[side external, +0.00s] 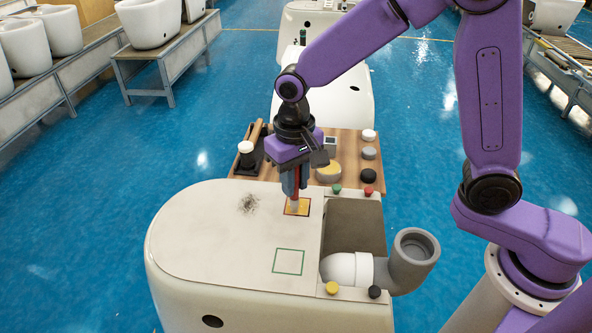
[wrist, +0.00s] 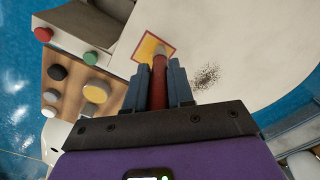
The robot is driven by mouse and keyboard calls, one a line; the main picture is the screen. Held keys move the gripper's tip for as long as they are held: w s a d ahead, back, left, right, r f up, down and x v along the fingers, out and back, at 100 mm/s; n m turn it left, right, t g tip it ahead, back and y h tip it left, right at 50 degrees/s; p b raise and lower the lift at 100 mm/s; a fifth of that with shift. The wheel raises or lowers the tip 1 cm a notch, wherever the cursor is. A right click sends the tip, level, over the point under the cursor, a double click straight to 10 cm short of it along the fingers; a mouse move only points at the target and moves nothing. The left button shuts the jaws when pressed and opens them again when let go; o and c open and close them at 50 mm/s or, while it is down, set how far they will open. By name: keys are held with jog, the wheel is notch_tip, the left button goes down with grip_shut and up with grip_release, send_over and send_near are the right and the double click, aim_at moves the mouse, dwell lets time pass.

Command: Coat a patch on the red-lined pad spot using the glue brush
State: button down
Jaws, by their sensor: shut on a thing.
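My gripper (wrist: 159,88) is shut on the red handle of the glue brush (wrist: 158,72). The brush points down and its pale tip is over the red-lined pad spot (wrist: 145,45); whether the bristles touch cannot be told for sure. The area inside the red outline is yellow in the wrist view. In the side view the red-lined spot also shows with an orange-yellow fill (side external: 303,208), near the top right of the white toilet surface (side external: 200,235), with my gripper (side external: 293,190) directly above it.
A green-outlined square (side external: 289,261) and a dark speckled smudge (side external: 249,204) mark the white surface. A wooden board (side external: 350,147) behind holds several round pots and a black holder (side external: 248,160). Colored knobs and a grey pipe elbow (side external: 412,260) sit at the right.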

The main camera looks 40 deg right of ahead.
jog(key=shift+s+a, duration=0.65)
jog(key=shift+a+r, duration=0.1)
jog(key=shift+r, duration=0.1)
notch_tip(320, 180, up, 8)
jog(key=shift+f, duration=0.1)
